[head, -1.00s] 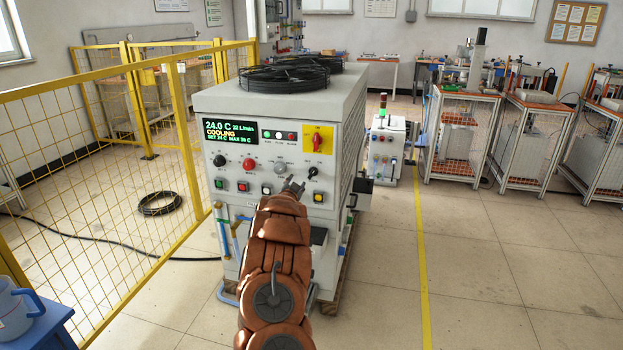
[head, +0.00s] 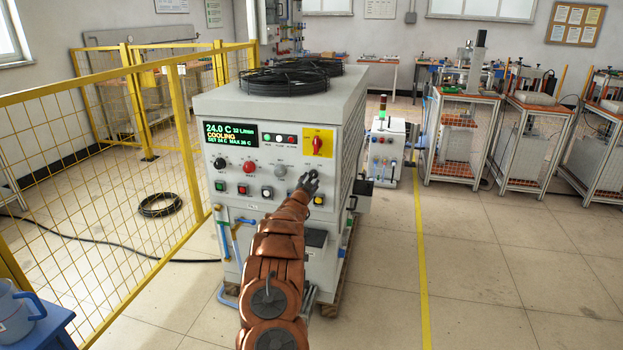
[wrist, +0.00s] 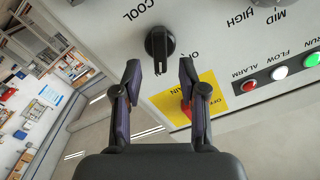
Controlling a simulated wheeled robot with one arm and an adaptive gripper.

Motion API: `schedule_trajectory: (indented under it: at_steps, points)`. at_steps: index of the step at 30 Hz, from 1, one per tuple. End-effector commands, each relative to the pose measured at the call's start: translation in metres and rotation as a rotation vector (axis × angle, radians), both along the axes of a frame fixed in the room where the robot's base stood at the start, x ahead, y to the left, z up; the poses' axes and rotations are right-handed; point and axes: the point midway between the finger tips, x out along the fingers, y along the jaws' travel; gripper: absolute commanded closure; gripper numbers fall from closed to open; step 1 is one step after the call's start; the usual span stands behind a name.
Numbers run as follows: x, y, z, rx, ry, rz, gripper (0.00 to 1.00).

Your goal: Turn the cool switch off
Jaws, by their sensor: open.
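The cool switch (wrist: 160,43) is a black rotary knob under the label COOL on the grey panel, in the wrist view. Its grip bar runs roughly up and down in that picture. My gripper (wrist: 159,74) is open, with its two fingertips just short of the knob, one to each side. I see no clear contact. In the head view my gripper (head: 309,182) is in front of the panel's right side and mostly hides the cool switch. The display (head: 231,134) reads 24.0 C and COOLING.
The yellow plate (wrist: 160,101) with the red main switch (head: 317,145) is close to the cool switch; my right finger partly covers it in the wrist view. Other knobs, lamps and coloured buttons share the panel.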

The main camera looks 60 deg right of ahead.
Motion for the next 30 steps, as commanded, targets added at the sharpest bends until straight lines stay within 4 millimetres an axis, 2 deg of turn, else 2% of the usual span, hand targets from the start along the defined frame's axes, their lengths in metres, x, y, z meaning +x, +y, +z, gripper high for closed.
schedule_trajectory:
  at_steps: [13,30]
  points:
    - [0.007,-0.025,0.000,-0.001,0.003,-0.004,0.58]
    - [0.011,-0.030,-0.001,0.001,-0.001,0.001,0.58]
